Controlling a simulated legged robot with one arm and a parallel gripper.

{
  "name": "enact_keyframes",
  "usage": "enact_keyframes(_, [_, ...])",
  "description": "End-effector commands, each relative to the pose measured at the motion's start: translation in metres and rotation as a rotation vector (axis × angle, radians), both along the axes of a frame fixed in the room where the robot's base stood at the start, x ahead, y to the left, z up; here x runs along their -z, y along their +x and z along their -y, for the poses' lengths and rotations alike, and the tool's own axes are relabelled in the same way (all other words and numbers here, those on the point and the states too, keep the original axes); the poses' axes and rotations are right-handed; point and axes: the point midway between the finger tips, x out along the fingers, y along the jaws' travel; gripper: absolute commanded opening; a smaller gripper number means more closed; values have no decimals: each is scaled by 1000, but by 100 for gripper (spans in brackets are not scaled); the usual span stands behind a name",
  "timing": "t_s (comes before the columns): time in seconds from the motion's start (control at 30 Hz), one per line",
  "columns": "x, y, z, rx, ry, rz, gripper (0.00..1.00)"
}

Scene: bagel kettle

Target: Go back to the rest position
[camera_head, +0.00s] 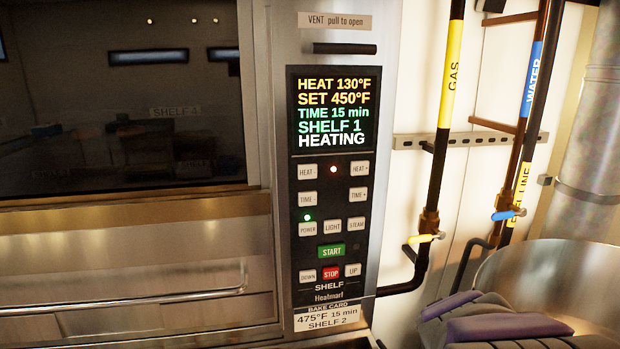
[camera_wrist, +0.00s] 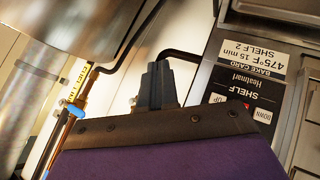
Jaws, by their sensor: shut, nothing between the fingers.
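My gripper (camera_wrist: 157,84) shows in the wrist view as dark fingers close together beyond a purple and dark-banded part. It is shut and empty, in front of the oven's lower right side. In the head view, purple and grey parts that look like my arm are at the lower right, and the fingertips cannot be made out there. The oven control panel (camera_head: 334,190) stands in the middle of the head view. Its display (camera_head: 334,112) reads HEAT 130°F, SET 450°F, TIME 15 min, SHELF 1, HEATING. The lower panel also shows upside down in the wrist view (camera_wrist: 237,95).
The bake card (camera_head: 326,318) below the panel reads 475°F, 15 min, SHELF 2. The dark oven window (camera_head: 120,110) and a door handle (camera_head: 130,300) are at left. Gas (camera_head: 452,70) and water (camera_head: 533,80) pipes run at right. A large metal kettle (camera_head: 560,275) stands lower right.

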Motion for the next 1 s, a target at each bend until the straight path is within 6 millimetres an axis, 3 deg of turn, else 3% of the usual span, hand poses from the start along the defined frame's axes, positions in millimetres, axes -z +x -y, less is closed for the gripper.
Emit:
enact_keyframes(0.03, [17, -25, -5, 46, 41, -54, 0])
enact_keyframes(0.17, [54, -96, -25, 164, 163, -230, 0])
enact_keyframes(0.3, [88, -177, -60, 247, 291, -444, 0])
enact_keyframes(0.5, [111, -267, -106, 287, 411, -699, 0])
enact_keyframes(0.6, [114, -291, -118, 291, 439, -770, 0])
enact_keyframes(0.7, [114, -301, -123, 291, 450, -800, 0])
enact_keyframes(1.0, [113, -303, -124, 292, 452, -805, 0])
